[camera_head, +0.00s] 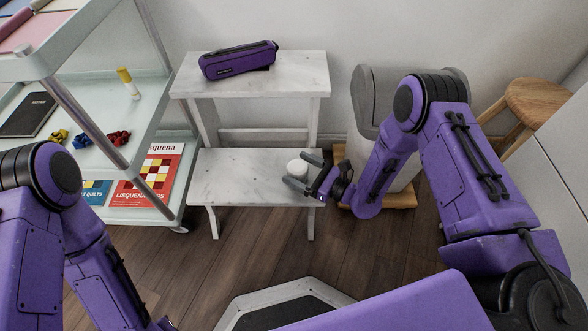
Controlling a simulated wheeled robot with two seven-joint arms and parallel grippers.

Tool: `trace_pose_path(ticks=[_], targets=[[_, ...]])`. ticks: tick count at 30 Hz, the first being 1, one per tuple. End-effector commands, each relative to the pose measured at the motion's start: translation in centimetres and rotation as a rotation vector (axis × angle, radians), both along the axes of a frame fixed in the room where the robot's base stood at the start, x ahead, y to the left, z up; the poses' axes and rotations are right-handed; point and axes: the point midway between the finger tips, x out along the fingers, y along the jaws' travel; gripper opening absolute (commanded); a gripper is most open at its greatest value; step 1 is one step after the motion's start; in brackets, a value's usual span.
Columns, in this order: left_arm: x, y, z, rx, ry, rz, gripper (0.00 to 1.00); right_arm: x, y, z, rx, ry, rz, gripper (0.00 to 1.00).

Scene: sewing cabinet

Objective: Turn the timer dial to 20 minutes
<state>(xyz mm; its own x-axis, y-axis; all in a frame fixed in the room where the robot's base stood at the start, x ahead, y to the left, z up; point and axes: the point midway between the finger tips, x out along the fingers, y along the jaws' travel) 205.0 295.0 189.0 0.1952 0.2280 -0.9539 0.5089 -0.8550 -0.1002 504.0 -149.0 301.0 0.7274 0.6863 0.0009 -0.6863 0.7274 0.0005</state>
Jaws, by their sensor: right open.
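A small round white object (297,168), which looks like the timer, sits on the lower white bench step near its right side. Its dial markings are too small to read. My right gripper (300,170) is open, with its dark fingers on either side of the timer, one behind and one in front. I cannot tell whether the fingers touch it. My left arm comes in at the lower left, but its gripper is out of the picture.
A purple pouch (238,60) lies on the upper step. A glass-shelved cart (150,205) with books stands at the left. A grey bin (400,150) and a wooden stool (541,101) stand at the right. The lower step's left part is bare.

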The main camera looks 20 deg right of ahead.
Motion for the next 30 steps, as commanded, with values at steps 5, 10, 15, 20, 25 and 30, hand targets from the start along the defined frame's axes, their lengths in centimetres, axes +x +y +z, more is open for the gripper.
trace_pose_path(ticks=[5,10,15,20,25,30], targets=[[-0.7,-0.2,-0.9,-0.024,0.067,-0.051,0.32,1.7,1.6,-0.1,-0.001,-0.002,0.002,0.91],[-0.9,-0.2,-0.9,-0.030,0.083,-0.062,0.32,2.0,1.9,0.0,-0.001,0.000,0.000,0.91],[-0.9,-0.2,-0.9,-0.030,0.082,-0.062,0.32,1.9,1.9,0.0,-0.001,0.000,0.000,0.78],[-0.9,-0.2,-0.9,-0.029,0.081,-0.061,0.32,1.9,1.9,0.0,-0.001,0.000,0.000,0.39],[-0.8,-0.2,-0.9,-0.028,0.078,-0.059,0.32,1.9,1.8,0.0,-0.001,0.000,-0.004,0.39],[-0.6,-0.1,-0.5,-0.021,0.057,-0.043,0.32,1.9,1.8,0.1,0.000,0.001,-0.048,0.39]])
